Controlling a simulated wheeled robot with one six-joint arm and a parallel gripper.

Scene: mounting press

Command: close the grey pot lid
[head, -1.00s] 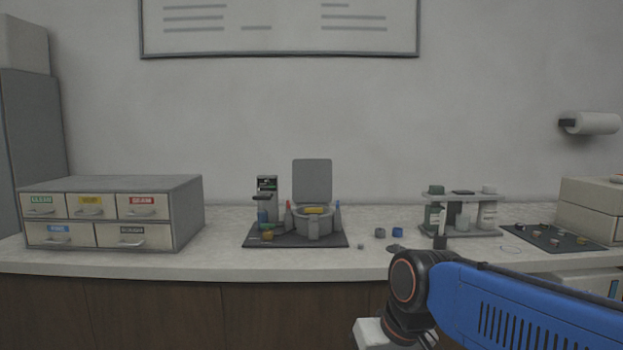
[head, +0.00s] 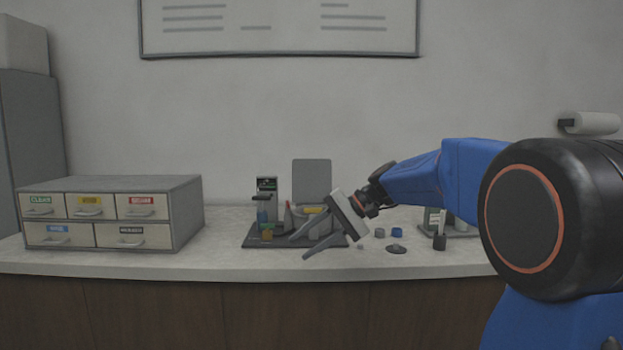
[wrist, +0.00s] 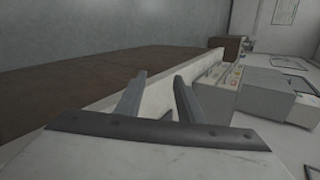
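The grey pot lid (head: 311,179) stands upright, open, at the back of the grey pot on the counter in the head view. The pot sits on a dark base plate (head: 262,241) and is partly hidden behind my gripper. My gripper (head: 297,249) is open, its two grey fingers apart and pointing down to the left, in front of the pot and lower than the lid. Nothing shows between the fingers. In the wrist view my gripper (wrist: 157,84) also shows open and empty; the lid does not show there.
A drawer cabinet (head: 190,215) with coloured labels stands left of the base plate. Small blue and grey rings and a dark disc (head: 397,248) lie to the right. The counter between cabinet and plate is clear.

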